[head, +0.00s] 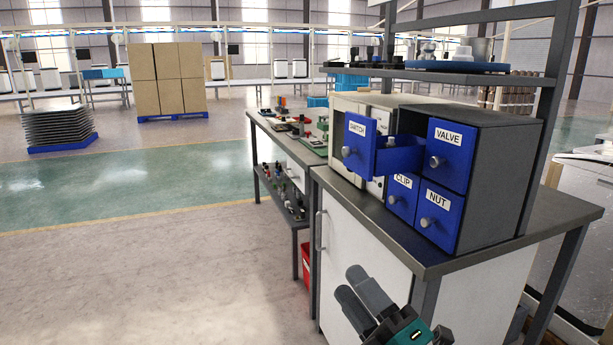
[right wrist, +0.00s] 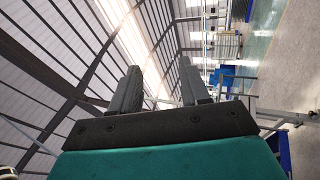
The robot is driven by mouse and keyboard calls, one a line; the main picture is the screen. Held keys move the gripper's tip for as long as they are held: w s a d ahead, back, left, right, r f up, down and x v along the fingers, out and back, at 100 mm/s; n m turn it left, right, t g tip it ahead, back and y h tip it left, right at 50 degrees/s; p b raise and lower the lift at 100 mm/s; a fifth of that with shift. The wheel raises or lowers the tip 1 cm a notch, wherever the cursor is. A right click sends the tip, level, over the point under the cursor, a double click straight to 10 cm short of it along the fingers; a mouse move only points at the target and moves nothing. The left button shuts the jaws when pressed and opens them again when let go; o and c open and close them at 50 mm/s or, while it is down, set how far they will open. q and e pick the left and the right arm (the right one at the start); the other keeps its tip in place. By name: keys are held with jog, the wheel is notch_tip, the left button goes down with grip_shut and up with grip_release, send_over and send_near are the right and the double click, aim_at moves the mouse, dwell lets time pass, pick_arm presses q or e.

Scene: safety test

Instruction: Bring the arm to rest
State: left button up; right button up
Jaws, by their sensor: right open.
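My right gripper (head: 358,294) shows at the bottom of the head view, in front of the white cabinet door and below the worktop. Its two grey fingers point up and to the left. In the right wrist view the fingers (right wrist: 160,88) stand apart with nothing between them, and the roof and windows show behind. The gripper is open, empty and apart from the bench. My left gripper is in neither view.
A workbench (head: 400,235) stands at the right. On it is a drawer unit (head: 500,160) with blue drawers; the SWITCH drawer (head: 360,147) is pulled out. A red bin (head: 306,262) sits under the side bench. The floor (head: 150,270) at the left is clear.

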jog(key=s+d+f+m+g+h, duration=0.3)
jog(key=s+f+m, duration=0.2)
jog(key=f+m, duration=0.35)
jog(key=s+d+f+m+g+h, duration=0.2)
jog(key=s+f+m+h, duration=0.25)
jog(key=f+m, duration=0.35)
jog(key=s+d+f+m+g+h, duration=0.3)
jog(key=s+f+m, duration=0.25)
jog(key=f, duration=0.45)
pick_arm(q)
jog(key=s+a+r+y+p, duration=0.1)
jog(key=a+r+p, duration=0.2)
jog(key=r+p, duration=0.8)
jog(key=p, duration=0.4)
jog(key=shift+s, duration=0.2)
pick_arm(e)
notch_tip(320, 180, up, 11)
jog(key=d, duration=0.2)
jog(key=shift+s+d, duration=0.2)
jog(key=shift+d, duration=0.1)
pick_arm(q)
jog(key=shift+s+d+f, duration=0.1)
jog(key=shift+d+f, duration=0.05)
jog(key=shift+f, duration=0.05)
pick_arm(e)
jog(key=shift+r+h, duration=0.1)
jog(key=shift+h, duration=0.15)
jog(key=shift+c, duration=0.4)
